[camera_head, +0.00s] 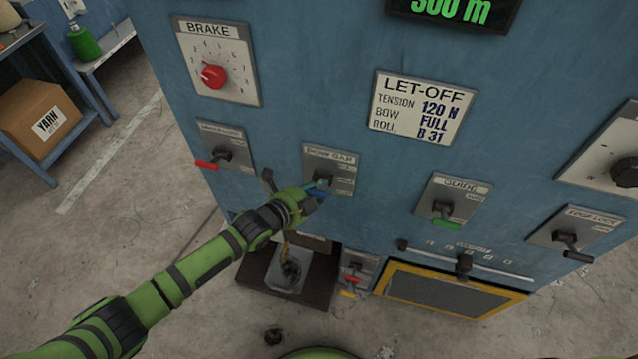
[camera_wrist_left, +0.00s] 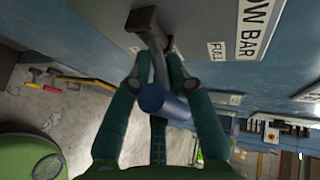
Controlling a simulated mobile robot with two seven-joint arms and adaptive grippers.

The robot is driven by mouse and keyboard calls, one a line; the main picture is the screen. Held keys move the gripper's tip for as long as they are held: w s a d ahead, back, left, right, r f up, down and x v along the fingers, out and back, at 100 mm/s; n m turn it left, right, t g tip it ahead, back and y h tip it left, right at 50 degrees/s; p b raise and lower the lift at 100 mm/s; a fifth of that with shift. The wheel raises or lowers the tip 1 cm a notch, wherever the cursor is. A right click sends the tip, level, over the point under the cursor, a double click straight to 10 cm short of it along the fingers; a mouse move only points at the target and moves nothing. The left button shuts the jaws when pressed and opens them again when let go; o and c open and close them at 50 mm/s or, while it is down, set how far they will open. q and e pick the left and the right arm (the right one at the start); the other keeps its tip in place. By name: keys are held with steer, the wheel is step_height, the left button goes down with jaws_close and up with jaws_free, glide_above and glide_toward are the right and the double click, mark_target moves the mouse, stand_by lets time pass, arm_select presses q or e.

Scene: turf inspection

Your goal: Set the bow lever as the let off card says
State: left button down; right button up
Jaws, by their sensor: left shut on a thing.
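The let-off card (camera_head: 423,107) on the blue cabinet reads tension 120 N, bow FULL, roll B 31. The bow lever (camera_head: 317,190) has a blue grip and sits on a grey plate (camera_head: 345,157) below and left of the card. My left gripper (camera_head: 306,197) is shut on this lever. In the left wrist view the lever's blue end (camera_wrist_left: 158,98) shows between the fingers (camera_wrist_left: 155,85), and a FULL label (camera_wrist_left: 216,51) is on the plate beside it. The fingers partly hide the lever in the head view, so its exact setting is hard to tell. My right gripper is not in view.
A red-handled lever (camera_head: 208,164) is close to the left, a green-handled one (camera_head: 446,224) to the right. A small red-and-yellow lever panel (camera_head: 355,273) and a dark tray (camera_head: 320,297) are below. The brake dial (camera_head: 214,76) is above.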

arm_select(q)
steer(key=shift+w+d+r, duration=0.1)
steer(key=shift+w+r, duration=0.1)
steer(key=shift+r, duration=0.3)
steer(key=c, duration=1.1)
jaws_free()
steer(key=shift+c, duration=0.2)
steer(key=shift+s, duration=0.1)
steer(key=shift+f, duration=0.25)
steer(key=shift+s+a, duration=0.1)
steer(key=shift+a, duration=0.1)
steer(key=v, duration=1.2)
steer(key=shift+r, duration=0.3)
steer(key=shift+d, duration=0.15)
